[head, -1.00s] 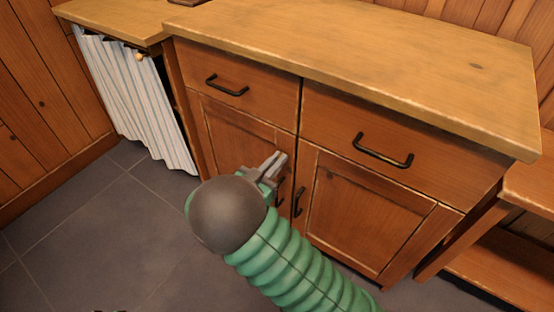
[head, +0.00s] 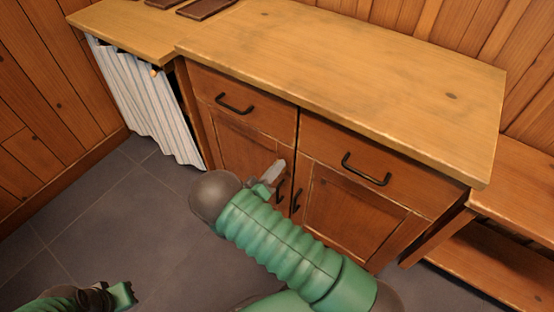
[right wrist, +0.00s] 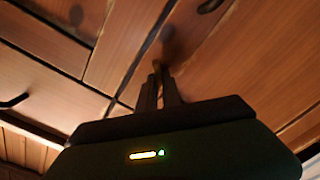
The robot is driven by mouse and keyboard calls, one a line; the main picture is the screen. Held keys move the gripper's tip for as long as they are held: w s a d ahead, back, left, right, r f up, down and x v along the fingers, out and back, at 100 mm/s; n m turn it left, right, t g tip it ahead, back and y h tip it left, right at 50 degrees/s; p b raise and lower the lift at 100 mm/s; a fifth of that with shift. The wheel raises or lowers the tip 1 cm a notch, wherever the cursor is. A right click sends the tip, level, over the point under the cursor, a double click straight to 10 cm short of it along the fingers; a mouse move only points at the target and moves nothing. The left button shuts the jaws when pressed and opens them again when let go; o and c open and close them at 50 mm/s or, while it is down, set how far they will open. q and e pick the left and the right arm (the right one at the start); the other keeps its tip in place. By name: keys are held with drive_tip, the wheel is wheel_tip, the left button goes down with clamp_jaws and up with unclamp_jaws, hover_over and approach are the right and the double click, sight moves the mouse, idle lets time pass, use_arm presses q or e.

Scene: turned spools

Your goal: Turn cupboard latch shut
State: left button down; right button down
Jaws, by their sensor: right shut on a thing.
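The cupboard has a left door (head: 240,148) and a right door (head: 350,212), both closed or nearly so, meeting at a middle seam. My right gripper (head: 277,168) is at the left door's upper right part, near the seam. In the right wrist view its dark fingers (right wrist: 158,84) are shut on a small brownish piece, the latch (right wrist: 157,65), close to the seam between the doors. The fingers hide most of the latch, so its angle cannot be told. In the head view the latch is hidden. My left gripper (head: 122,293) is at the lower left, far from the cupboard.
Black upright handles (head: 297,199) flank the seam just below my right gripper. Two drawers with black pulls (head: 366,170) sit above the doors. A wooden worktop (head: 350,75) overhangs them. A striped curtain (head: 150,100) hangs at left. The grey floor (head: 130,215) is clear.

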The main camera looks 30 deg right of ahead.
drive_tip(key=shift+w+a+f+n+p, duration=0.1)
drive_tip(key=shift+n+p, duration=0.6)
drive_tip(key=shift+n, duration=0.75)
drive_tip(key=shift+w+a+f+n+p, duration=0.15)
drive_tip(key=shift+n+p, duration=0.55)
drive_tip(key=shift+n, duration=0.7)
drive_tip(key=shift+w+d+f+n+p, duration=0.1)
drive_tip(key=shift+n+p, duration=0.6)
drive_tip(key=shift+n, duration=0.75)
drive_tip(key=shift+a, duration=0.1)
drive_tip(key=c, duration=1.5)
unclamp_jaws()
drive_tip(key=shift+f, duration=0.1)
drive_tip(key=shift+s, duration=0.1)
